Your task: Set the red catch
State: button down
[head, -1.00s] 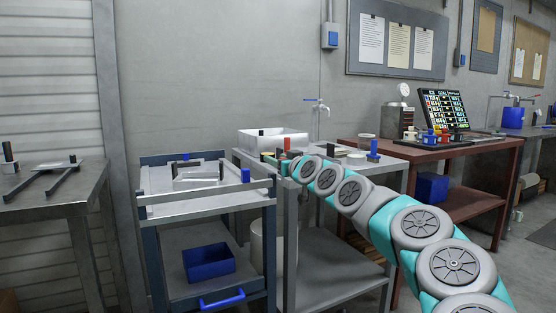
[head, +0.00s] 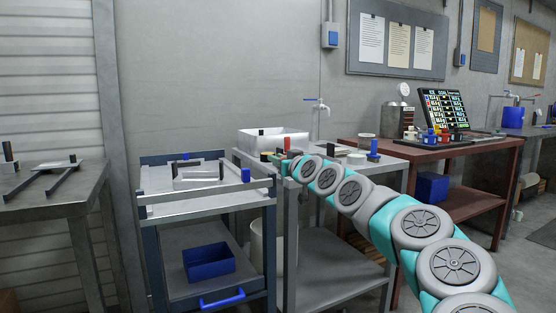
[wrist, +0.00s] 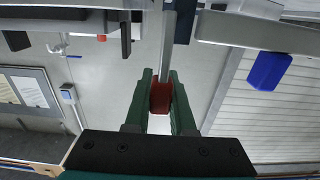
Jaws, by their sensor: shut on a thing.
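My gripper (wrist: 160,92) shows in the wrist view with its two green fingers closed on a red block-like piece, the red catch (wrist: 160,98). A grey metal bar stands just beyond the fingertips, in line with the catch. Whether the catch touches that bar cannot be told. In the head view my gripper (head: 284,161) is small, at the front left corner of the middle metal table, beside the blue-framed cart; the catch is hard to make out there.
The blue-framed cart (head: 147,212) stands left of my gripper, with a blue bin (head: 209,262) on its lower shelf. A white basin (head: 273,141) is behind the gripper. A red-brown bench (head: 480,146) stands to the right. Another metal table (head: 62,205) is at far left.

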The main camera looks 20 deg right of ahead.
jog(key=shift+f, duration=0.1)
dwell(0.8)
jog(key=shift+a+f+n+b, duration=0.25)
jog(key=shift+a+n+b, duration=0.55)
jog(key=shift+n, duration=0.65)
jog(key=shift+a+f+n+b, duration=0.3)
jog(key=shift+a+n+b, duration=0.5)
jog(key=shift+n, duration=0.6)
jog(key=shift+a+f+n+b, duration=0.25)
jog(key=shift+a+n+b, duration=0.35)
jog(key=shift+n+b, duration=0.6)
jog(key=shift+n, duration=0.35)
jog(key=c, duration=0.8)
grip_release()
jog(key=shift+s, duration=0.1)
jog(key=shift+o, duration=0.2)
jog(key=s, duration=0.7)
jog(key=shift+s, duration=0.4)
jog(key=shift+d, duration=0.1)
jog(key=shift+c, duration=0.3)
